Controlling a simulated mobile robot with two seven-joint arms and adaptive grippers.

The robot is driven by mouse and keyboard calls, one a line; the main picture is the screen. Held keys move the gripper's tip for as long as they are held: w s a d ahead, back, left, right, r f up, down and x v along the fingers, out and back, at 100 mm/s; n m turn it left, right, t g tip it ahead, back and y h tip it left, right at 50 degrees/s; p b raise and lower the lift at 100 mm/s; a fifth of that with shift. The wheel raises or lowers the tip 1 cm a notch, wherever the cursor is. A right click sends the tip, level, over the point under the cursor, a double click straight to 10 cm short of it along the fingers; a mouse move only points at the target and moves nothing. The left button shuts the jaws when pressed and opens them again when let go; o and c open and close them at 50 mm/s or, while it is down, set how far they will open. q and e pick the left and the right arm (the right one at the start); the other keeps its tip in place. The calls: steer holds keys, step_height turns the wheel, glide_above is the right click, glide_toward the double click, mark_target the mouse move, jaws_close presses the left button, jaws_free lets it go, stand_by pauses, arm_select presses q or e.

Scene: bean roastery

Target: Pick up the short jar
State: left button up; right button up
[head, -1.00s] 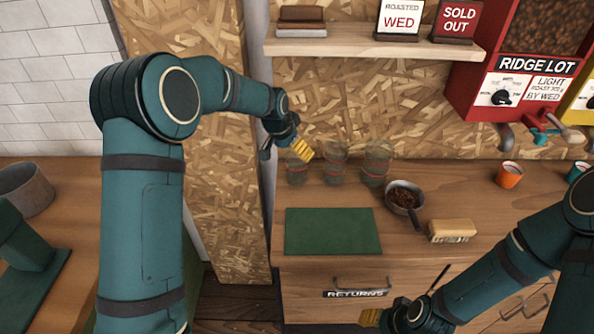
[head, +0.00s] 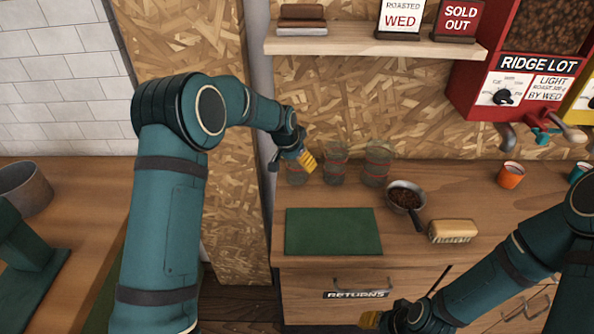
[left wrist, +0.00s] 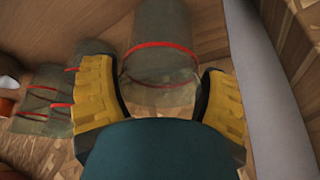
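Three clear glass jars with red bands stand in a row at the back of the wooden counter. The left jar (head: 296,175) looks the shortest; the middle jar (head: 335,166) and right jar (head: 377,165) stand beside it. My left gripper (head: 306,162) is at the left jar and partly covers it. In the left wrist view, the yellow fingers of my left gripper (left wrist: 160,78) are open, with a jar (left wrist: 162,45) between and beyond them and gaps on both sides. My right gripper (head: 385,318) is low at the counter's front; its finger opening is unclear.
A green mat (head: 333,232) lies in front of the jars. A pan of beans (head: 405,195) and a brush (head: 453,231) lie to the right. An orange cup (head: 510,175) stands farther right. A shelf (head: 370,42) hangs above, and a wood-chip panel (head: 222,150) stands left.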

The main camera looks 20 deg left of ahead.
arm_select(q)
steer(key=c, duration=0.3)
